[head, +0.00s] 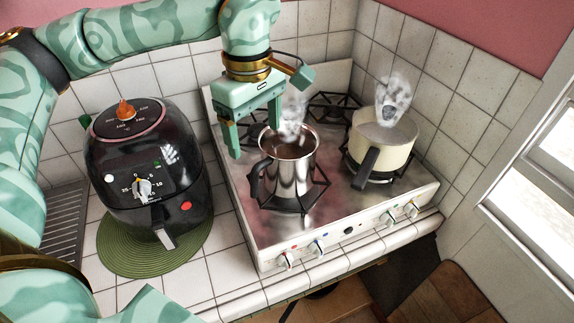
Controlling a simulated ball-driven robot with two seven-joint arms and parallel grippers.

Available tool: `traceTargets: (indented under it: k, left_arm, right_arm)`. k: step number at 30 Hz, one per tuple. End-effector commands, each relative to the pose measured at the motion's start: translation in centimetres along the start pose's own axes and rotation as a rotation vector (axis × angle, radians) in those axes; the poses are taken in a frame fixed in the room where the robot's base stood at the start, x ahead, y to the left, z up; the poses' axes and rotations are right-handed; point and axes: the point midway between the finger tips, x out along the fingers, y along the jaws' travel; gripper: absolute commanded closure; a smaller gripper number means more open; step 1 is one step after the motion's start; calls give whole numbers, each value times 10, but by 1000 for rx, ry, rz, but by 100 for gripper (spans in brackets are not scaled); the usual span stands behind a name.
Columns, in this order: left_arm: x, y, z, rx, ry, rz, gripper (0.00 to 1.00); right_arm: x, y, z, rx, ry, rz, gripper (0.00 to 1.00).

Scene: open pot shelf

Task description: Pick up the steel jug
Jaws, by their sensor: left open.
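The steel jug (291,176) stands upright on the front left burner of the stove, steam rising from its open top. Its black handle (257,180) points left and toward the front. My left gripper (254,142) is open with its fingers pointing down, above and behind the jug's left side in the picture. One finger appears close to the jug's rim; I cannot tell whether they touch. Nothing is between the fingers. My right gripper is not in view.
A cream pot (382,140) with a dark handle steams on the right of the stove (235,185). A black air fryer (145,165) stands on a green round mat (112,262) to the left. Tiled walls close off the back and right. White tiled counter is free in front of the mat.

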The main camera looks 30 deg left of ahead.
Motion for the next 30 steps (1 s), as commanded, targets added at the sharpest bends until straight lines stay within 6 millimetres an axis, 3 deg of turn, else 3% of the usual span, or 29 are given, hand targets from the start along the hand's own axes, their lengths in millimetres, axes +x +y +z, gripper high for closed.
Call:
traceTargets:
  k: [3, 11, 19, 28, 29, 30]
  left_arm:
    - [29, 0, 0, -1, -2, -5, 22]
    - [54, 1, 0, -2, -2, -1, 22]
    - [95, 8, -3, -1, -2, -2, 22]
    - [102, 8, -3, -1, -2, 1, 22]
    - [102, 8, -3, -1, -2, 1, 25]
    - [102, 8, -3, -1, -2, 1, 36]
  right_arm:
    - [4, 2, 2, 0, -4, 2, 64]
    - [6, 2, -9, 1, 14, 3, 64]
    - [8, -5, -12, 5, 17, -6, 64]
    - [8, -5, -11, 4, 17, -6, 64]
    - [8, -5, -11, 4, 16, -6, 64]
    - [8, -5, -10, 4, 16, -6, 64]
